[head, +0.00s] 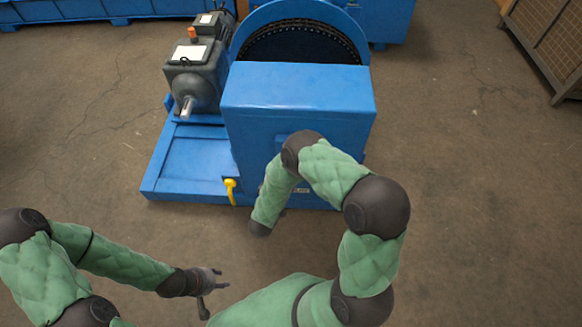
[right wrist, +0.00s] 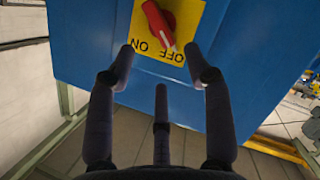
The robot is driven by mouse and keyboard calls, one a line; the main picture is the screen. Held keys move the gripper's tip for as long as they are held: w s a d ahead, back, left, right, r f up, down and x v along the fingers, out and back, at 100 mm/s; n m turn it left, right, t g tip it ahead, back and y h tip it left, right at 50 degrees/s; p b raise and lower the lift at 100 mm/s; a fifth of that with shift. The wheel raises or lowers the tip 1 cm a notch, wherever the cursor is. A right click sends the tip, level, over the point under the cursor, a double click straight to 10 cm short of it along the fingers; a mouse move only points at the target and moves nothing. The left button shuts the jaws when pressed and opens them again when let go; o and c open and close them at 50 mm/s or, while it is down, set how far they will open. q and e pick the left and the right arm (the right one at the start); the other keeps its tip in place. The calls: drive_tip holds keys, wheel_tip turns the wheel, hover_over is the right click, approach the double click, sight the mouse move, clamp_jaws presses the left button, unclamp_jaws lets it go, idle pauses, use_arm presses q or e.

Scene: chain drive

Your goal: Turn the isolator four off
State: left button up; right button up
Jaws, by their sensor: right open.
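In the right wrist view a red rotary handle (right wrist: 158,24) sits on a yellow plate (right wrist: 187,22) on a blue housing wall. The plate reads ON and OFF, upside down here. No isolator number is legible. My right gripper (right wrist: 164,68) is open, its fingers spread before the lower part of the plate, apart from the handle. In the head view my right forearm hangs before the blue housing (head: 300,88). My left gripper (head: 213,290) is open and empty, low over the floor.
A grey motor (head: 197,75) stands on the blue base (head: 188,160) left of the housing. A yellow lever (head: 231,190) hangs at the base's front. A crate (head: 552,45) stands far right. Floor around the machine is clear.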

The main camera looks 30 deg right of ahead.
drive_tip(key=shift+v, duration=2.25)
drive_tip(key=a+f+m+g+y+p, duration=0.1)
drive_tip(key=a+f+g+y+p, duration=0.15)
drive_tip(key=a+f+y, duration=0.55)
drive_tip(key=s+a+g+y, duration=0.2)
drive_tip(key=s+y, duration=0.3)
drive_tip(key=s, duration=0.3)
drive_tip(key=shift+s+a+m+g, duration=0.2)
drive_tip(key=shift+a+m+g, duration=0.2)
drive_tip(key=shift+g, duration=0.45)
drive_tip(key=s+g, duration=0.1)
drive_tip(key=s, duration=0.2)
drive_tip(key=s+a+r+g+y, duration=0.1)
drive_tip(key=s, duration=0.2)
drive_tip(key=s+a+g+y, duration=0.1)
drive_tip(key=s, duration=0.1)
drive_tip(key=shift+s+a+r+m+p, duration=0.15)
drive_tip(key=shift+s+r+m+p, duration=0.15)
drive_tip(key=shift+s+p, duration=0.1)
drive_tip(key=shift+c, duration=0.3)
